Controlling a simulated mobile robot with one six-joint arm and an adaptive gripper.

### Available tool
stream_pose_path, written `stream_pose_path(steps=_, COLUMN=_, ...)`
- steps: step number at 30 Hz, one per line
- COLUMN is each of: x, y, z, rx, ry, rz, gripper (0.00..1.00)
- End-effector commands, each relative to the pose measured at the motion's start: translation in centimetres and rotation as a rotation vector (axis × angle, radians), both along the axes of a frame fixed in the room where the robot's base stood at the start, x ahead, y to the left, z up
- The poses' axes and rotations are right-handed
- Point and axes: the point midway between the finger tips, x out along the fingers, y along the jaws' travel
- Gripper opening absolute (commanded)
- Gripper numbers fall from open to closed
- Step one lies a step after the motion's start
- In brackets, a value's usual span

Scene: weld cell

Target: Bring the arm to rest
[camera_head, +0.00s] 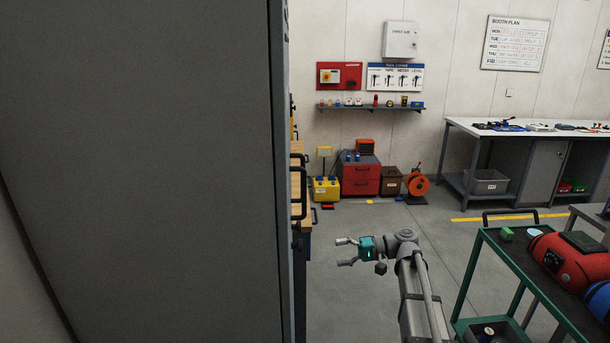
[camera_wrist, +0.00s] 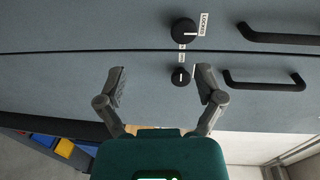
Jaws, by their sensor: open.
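My gripper (camera_head: 342,252) is at the end of my arm, which reaches out low in the middle of the head view. Its two fingers are spread apart and point left, towards the tall grey cabinet (camera_head: 140,170). In the wrist view my gripper (camera_wrist: 162,76) is open with nothing between its fingers. Beyond the fingertips is a blue-grey cabinet front (camera_wrist: 60,85) with an upper black knob (camera_wrist: 184,31) and a lower black knob (camera_wrist: 180,76). The lower knob appears between the fingers; I cannot tell the distance. A label by the upper knob reads LOCKED.
The cabinet front has black bar handles (camera_wrist: 265,83). A green cart (camera_head: 490,262) carrying a red tank (camera_head: 565,262) stands right of my arm. A workbench (camera_head: 465,126) and a red drawer unit (camera_head: 360,178) stand at the back. The floor (camera_head: 400,222) between is mostly clear.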

Motion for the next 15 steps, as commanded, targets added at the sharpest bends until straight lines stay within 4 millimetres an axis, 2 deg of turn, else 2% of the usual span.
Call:
stream_pose_path(steps=7, x=-3.7, y=2.3, z=-4.7, rx=-0.259, ry=0.044, rz=0.002, gripper=0.87)
stream_pose_path(steps=15, x=-8.0, y=2.7, z=-9.9, rx=-0.591, ry=0.071, rz=0.003, gripper=0.87)
